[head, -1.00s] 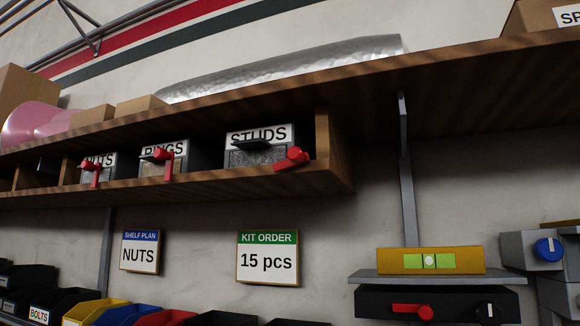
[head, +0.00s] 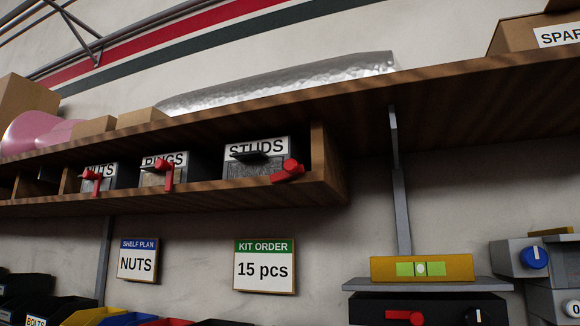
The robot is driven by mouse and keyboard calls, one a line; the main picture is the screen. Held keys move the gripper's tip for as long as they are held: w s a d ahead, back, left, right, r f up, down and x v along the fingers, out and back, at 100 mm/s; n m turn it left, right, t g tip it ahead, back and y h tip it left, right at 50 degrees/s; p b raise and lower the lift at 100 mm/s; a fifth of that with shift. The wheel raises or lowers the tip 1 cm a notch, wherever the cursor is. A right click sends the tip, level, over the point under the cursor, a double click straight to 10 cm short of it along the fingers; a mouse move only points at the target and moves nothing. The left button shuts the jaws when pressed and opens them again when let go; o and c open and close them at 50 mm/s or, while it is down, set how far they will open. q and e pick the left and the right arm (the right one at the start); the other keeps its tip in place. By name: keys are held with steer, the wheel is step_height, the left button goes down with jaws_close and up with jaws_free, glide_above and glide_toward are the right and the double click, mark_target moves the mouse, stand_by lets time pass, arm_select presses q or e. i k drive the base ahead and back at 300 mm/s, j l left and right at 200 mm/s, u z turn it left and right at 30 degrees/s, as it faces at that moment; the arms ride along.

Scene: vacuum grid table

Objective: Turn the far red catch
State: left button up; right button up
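Three red catches sit on the shelf's front edge, one at each labelled drawer. The catch at the NUTS drawer (head: 93,179) is the farthest left and looks smallest; its arm hangs down. The catch at the RINGS drawer (head: 165,172) also has its arm hanging down across the front. The catch at the STUDS drawer (head: 288,171) is nearest; its arm lies nearly level, slanting down to the left. The STUDS drawer (head: 256,158) has a dark handle below its label. Neither of my grippers is in view.
A wooden shelf (head: 200,197) holds the drawers, with a long board (head: 440,103) above. Cards reading NUTS (head: 137,262) and KIT ORDER 15 pcs (head: 263,267) hang below. At lower right are a yellow level (head: 450,268) and a black box with a red lever (head: 404,316).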

mark_target(292, 169)
steer(key=k+u, duration=0.35)
steer(key=k+j+u, duration=0.1)
steer(key=u, duration=0.25)
steer(key=l+u, duration=0.4)
steer(key=k+l+u, duration=0.1)
steer(key=l+u, duration=0.2)
steer(key=u, duration=0.15)
